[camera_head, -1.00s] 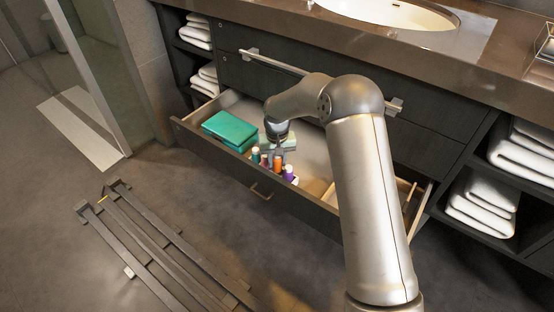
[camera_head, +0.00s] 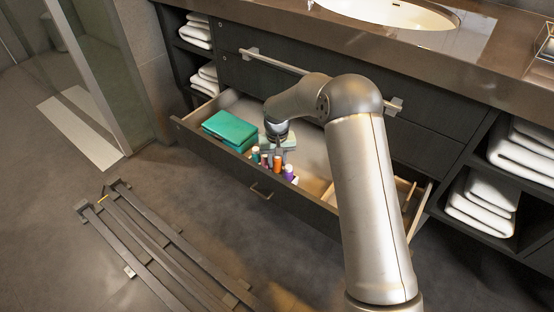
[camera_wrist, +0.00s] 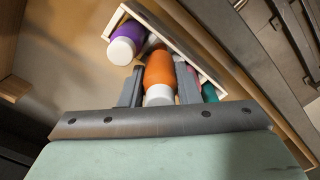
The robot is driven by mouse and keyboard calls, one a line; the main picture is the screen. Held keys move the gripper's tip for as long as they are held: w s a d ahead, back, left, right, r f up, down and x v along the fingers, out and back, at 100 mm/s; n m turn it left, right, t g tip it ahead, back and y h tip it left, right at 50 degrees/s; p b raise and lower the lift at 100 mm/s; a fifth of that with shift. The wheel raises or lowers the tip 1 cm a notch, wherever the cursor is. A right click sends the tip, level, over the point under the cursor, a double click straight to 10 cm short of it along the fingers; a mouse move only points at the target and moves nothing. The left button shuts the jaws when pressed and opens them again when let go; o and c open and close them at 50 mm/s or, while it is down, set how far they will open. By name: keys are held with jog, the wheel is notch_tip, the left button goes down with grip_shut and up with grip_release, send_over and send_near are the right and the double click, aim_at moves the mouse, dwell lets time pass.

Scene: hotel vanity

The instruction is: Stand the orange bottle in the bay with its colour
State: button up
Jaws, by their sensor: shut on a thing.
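The orange bottle (camera_wrist: 159,70), with a white cap, is between the two fingers of my gripper (camera_wrist: 159,92) in the wrist view. My gripper (camera_head: 278,149) is shut on it, above the open drawer in the head view, where the orange bottle (camera_head: 277,163) also shows. A pale-edged rack (camera_wrist: 200,62) lies around or beside it. A purple bottle (camera_wrist: 122,42) with a white cap is at its left, and a teal bottle (camera_wrist: 209,93) is partly hidden at its right. I cannot tell whether the orange bottle rests on a bay's floor; its base and the bay colours are hidden.
The open drawer (camera_head: 316,163) holds teal boxes (camera_head: 230,129) left of the bottles. A wooden divider (camera_head: 405,196) is at its right end. The counter (camera_head: 400,50) overhangs behind. A dark slatted rack (camera_head: 165,245) lies on the floor in front.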

aim_at(277, 166)
jog(key=shift+f+b, duration=0.8)
jog(key=shift+f, duration=0.8)
jog(key=shift+r, duration=0.2)
jog(key=shift+r+p, duration=1.05)
jog(key=shift+r, duration=0.3)
jog(key=shift+r+p, duration=0.1)
jog(key=shift+p, duration=0.25)
dwell(1.8)
jog(key=shift+f+b, duration=0.85)
jog(key=shift+f, duration=0.75)
dwell(0.4)
jog(key=o, duration=1)
jog(key=shift+o, duration=0.2)
jog(key=shift+r, duration=0.1)
